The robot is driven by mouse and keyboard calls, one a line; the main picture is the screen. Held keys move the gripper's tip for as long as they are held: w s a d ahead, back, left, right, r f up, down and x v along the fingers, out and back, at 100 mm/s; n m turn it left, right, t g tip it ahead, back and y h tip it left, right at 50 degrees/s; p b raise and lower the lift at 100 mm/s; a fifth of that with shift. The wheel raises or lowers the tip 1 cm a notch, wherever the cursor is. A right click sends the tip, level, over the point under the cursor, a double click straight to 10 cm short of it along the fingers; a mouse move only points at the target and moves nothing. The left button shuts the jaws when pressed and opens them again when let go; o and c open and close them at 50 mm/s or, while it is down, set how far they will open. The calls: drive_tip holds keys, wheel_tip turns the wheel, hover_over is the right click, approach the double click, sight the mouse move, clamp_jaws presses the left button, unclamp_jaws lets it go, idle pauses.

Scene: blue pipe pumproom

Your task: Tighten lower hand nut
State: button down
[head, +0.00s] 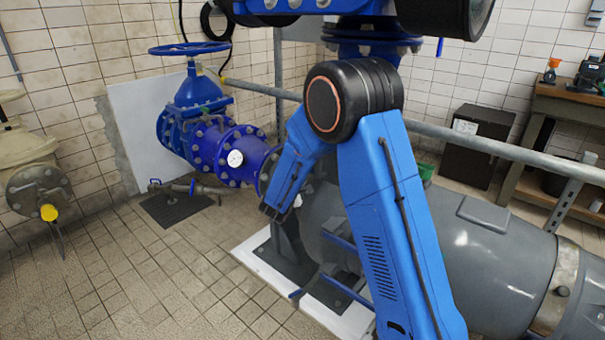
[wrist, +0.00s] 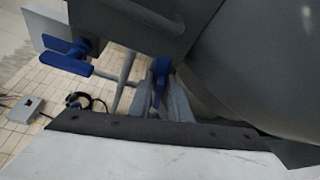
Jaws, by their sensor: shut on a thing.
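In the wrist view my gripper (wrist: 164,103) points in past the edge of a dark base plate. Its two grey fingers stand close on either side of a blue hand nut (wrist: 161,72), which I take to be the lower one. The fingers are shut on it. Part of the nut and the stud behind it are hidden by the fingers and a dark bracket. A second blue hand nut (wrist: 68,57) with wide wings shows at the upper left, apart from my gripper. In the head view my gripper is not clearly visible near the pump support.
The large grey pump body (head: 470,255) lies beside my arm. The dark base plate (wrist: 120,132) sits on a white plinth (wrist: 130,160). A blue valve with a handwheel (head: 190,49) stands behind. The tiled floor at left is mostly free.

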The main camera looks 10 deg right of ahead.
drive_tip(key=shift+f+m+t+h, duration=0.15)
drive_tip(key=shift+m+t, duration=0.1)
drive_tip(key=shift+m, duration=0.45)
drive_tip(key=shift+f+m+t+h, duration=0.15)
drive_tip(key=shift+m+t, duration=0.1)
drive_tip(key=shift+m, duration=0.45)
drive_tip(key=c, duration=1.8)
unclamp_jaws()
drive_tip(key=shift+c, duration=0.2)
drive_tip(key=v, duration=1.7)
drive_tip(key=shift+s, duration=0.25)
drive_tip(key=shift+f, duration=0.1)
drive_tip(key=shift+d, duration=0.1)
